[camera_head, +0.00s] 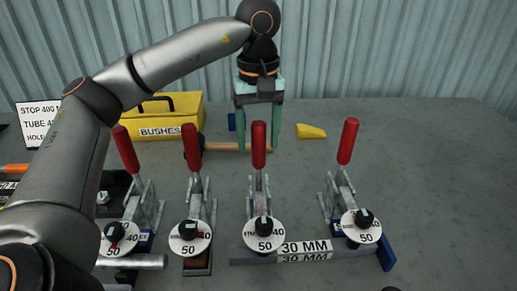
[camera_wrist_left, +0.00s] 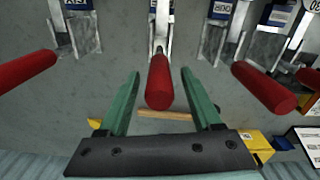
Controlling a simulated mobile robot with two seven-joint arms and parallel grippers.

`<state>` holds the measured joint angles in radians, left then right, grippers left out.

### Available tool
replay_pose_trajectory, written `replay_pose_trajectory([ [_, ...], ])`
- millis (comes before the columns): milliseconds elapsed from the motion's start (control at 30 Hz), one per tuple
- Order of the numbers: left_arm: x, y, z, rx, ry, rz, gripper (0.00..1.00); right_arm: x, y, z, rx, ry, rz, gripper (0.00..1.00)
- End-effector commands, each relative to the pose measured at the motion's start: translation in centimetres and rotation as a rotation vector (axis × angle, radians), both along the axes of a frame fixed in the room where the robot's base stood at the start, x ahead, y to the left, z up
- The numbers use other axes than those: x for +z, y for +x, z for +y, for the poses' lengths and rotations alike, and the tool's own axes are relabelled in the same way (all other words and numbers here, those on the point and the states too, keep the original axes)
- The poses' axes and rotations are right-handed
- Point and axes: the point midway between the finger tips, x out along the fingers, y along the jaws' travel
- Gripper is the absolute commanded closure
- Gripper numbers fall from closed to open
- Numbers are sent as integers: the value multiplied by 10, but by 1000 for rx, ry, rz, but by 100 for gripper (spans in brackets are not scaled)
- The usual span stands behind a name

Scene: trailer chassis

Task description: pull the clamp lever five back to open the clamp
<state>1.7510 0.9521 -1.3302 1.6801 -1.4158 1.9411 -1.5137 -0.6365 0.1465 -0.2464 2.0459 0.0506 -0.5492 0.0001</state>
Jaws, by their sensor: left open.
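Several clamps with red lever handles stand in a row. In the head view the handles all point up: far left (camera_head: 125,150), second (camera_head: 191,147), third (camera_head: 258,145) and right (camera_head: 347,141). No number five is readable on any lever. My left gripper (camera_head: 259,148) points down with green fingers open around the third handle. In the left wrist view that handle (camera_wrist_left: 160,84) lies between the fingers of the left gripper (camera_wrist_left: 160,75), with gaps on both sides. Neighbouring handles show left (camera_wrist_left: 26,70) and right (camera_wrist_left: 264,87). My right gripper is not in view.
A yellow BUSHES box (camera_head: 168,117), a wooden-handled tool (camera_head: 224,147) and a yellow wedge (camera_head: 311,131) lie behind the clamps. Round dials (camera_head: 264,235) and a 30 MM bar (camera_head: 304,250) are in front. The bench at right (camera_head: 440,170) is clear.

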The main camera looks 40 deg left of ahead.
Motion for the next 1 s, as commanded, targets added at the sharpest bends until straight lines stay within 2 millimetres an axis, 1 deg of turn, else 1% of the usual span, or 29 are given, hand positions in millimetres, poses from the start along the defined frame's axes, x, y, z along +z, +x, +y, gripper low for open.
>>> replay_pose_trajectory([
  [33,-6,-1,0,0,2,2,34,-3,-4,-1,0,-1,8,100],
  [167,-13,0,0,-1,0,0,34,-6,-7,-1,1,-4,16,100],
  [467,-15,0,0,0,-1,1,34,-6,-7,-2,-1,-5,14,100],
  [1000,-15,0,0,-1,-1,1,95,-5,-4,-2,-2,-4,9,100],
])
